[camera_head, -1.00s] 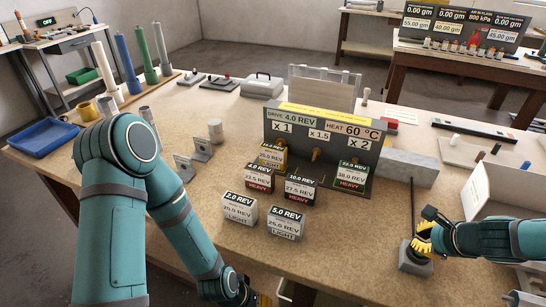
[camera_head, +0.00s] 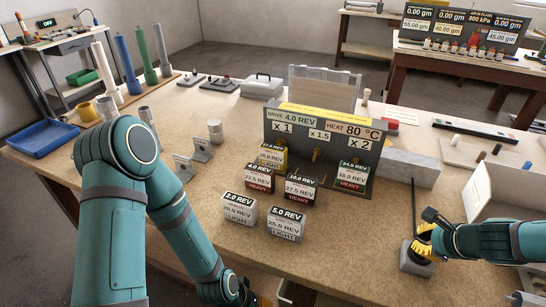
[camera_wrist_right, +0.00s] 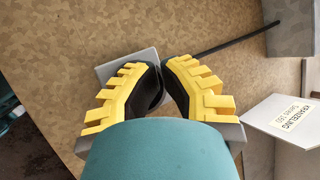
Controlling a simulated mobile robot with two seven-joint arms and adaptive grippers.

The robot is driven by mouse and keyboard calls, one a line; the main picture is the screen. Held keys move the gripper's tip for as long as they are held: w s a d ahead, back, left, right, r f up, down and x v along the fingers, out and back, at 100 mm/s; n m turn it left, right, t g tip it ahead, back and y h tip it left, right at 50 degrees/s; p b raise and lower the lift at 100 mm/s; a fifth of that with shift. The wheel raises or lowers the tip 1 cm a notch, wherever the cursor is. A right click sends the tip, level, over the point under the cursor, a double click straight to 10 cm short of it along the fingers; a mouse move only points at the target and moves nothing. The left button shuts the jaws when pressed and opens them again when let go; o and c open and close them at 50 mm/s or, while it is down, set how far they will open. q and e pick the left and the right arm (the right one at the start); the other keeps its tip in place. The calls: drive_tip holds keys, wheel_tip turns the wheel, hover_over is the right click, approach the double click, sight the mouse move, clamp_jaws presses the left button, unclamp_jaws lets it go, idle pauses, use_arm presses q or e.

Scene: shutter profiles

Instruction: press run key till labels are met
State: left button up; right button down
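Contact with the key top is hidden. The grey panel (camera_head: 290,128) reads DRIVE 4.0 REV and HEAT 80 °C. At it stand a yellow-topped block (camera_head: 271,158) reading about 12.0 REV under x1, and a green-topped block (camera_head: 352,176) reading 24.0 REV under x2. My left gripper (camera_head: 262,299) is mostly hidden at the bottom edge.
Loose blocks stand before the panel: two red-labelled HEAVY (camera_head: 258,178) (camera_head: 300,190), and two LIGHT (camera_head: 239,209) (camera_head: 285,225). A grey bar (camera_head: 405,168) lies right of the panel; an open white box (camera_head: 500,210) stands behind my right arm. The table's front middle is clear.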

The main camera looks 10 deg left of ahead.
drive_tip(key=shift+r, duration=0.3)
wheel_tip(320, 180, up, 6)
drive_tip(key=p, duration=0.6)
idle(0.3)
idle(0.4)
